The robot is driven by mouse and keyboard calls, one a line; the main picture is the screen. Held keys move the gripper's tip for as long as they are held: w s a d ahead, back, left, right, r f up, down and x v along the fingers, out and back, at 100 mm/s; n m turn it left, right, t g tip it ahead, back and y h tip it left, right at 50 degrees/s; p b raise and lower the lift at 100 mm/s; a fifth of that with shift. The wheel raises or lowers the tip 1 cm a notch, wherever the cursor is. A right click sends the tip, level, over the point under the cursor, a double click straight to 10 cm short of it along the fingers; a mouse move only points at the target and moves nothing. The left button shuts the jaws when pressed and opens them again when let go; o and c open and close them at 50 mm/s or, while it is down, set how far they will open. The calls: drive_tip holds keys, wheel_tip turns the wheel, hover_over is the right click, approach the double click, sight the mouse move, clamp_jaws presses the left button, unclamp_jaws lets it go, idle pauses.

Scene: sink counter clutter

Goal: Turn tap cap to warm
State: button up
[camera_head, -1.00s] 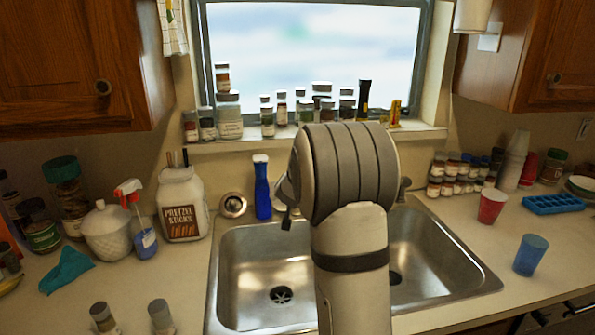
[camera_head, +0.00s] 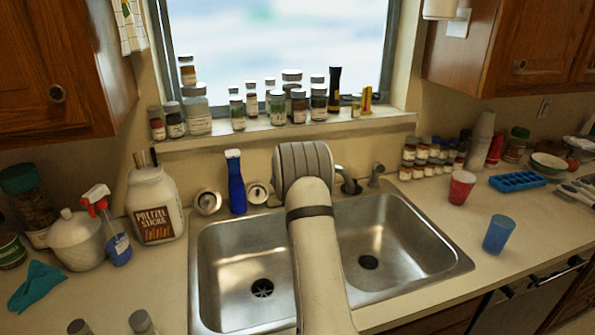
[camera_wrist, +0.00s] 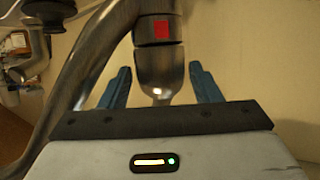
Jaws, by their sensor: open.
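The metal tap cap (camera_wrist: 159,66) shows in the wrist view, rounded, below a cylinder with a red square mark (camera_wrist: 161,29). My gripper (camera_wrist: 160,72) is open, with one blue finger on each side of the cap and a visible gap on both sides. I cannot tell how deep the cap sits between the fingers. The curved metal spout (camera_wrist: 82,78) runs along the left of the wrist view. In the head view my arm covers the gripper and most of the tap; part of the dark spout (camera_head: 347,182) shows to its right.
The double sink (camera_head: 377,235) lies below my arm. Jars line the window sill (camera_head: 262,134) behind. A red cup (camera_head: 461,187) and blue cup (camera_head: 498,234) stand right.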

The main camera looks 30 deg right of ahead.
drive_tip(key=shift+w+d+f, duration=0.2)
drive_tip(key=shift+w+d, duration=0.1)
drive_tip(key=shift+w, duration=0.05)
drive_tip(key=c, duration=0.7)
